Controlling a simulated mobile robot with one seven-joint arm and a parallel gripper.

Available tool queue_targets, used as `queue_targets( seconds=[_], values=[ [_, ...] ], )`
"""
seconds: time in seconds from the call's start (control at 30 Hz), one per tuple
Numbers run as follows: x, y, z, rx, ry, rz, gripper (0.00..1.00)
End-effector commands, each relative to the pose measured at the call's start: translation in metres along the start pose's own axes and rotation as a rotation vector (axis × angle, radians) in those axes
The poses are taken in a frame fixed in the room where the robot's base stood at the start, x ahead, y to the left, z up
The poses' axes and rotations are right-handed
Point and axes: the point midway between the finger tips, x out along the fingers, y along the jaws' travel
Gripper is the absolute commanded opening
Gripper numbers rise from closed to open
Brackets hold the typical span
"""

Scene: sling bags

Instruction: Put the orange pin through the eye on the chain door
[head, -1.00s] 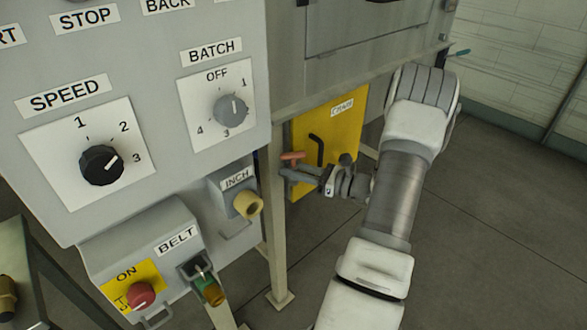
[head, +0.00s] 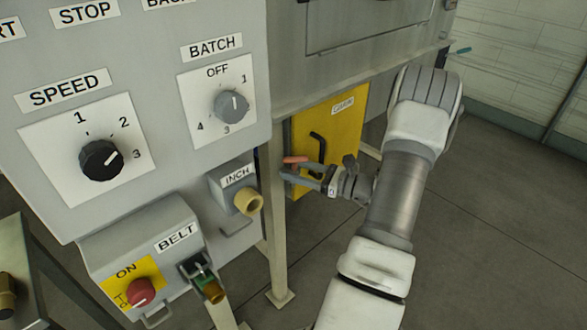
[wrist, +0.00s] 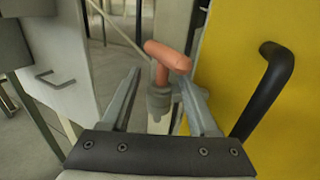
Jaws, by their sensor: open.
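The orange pin (head: 295,160) has a T-shaped handle and is beside the left edge of the yellow chain door (head: 348,112). In the wrist view the pin (wrist: 164,62) stands upright with its shank in a grey collar (wrist: 159,98). My gripper (head: 296,172) is at the pin. In the wrist view my gripper (wrist: 160,88) is open, with one finger on either side of the collar and the handle above. The chain door (wrist: 222,65) fills the right side there, with its black handle (wrist: 268,88). I cannot make out the eye.
A grey post (head: 275,225) stands just left of my gripper. The INCH box (head: 236,190) with its tan knob and the BELT box (head: 140,250) with its red button are further left. The floor to the right is clear.

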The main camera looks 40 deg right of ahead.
Motion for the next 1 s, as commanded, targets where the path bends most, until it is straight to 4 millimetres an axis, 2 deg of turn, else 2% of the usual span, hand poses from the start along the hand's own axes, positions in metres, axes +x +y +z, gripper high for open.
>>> queue_targets(
  seconds=[0.4, 0.6, 0.8, 1.0],
  values=[
    [-0.101, -0.001, -0.001, 0.003, 0.008, -0.011, 0.63],
    [-0.141, 0.0, 0.0, 0.001, 0.004, -0.007, 0.63],
    [-0.162, 0.001, 0.0, 0.0, 0.003, -0.004, 0.63],
    [-0.167, 0.001, 0.0, 0.0, 0.002, -0.003, 0.63]
  ],
)
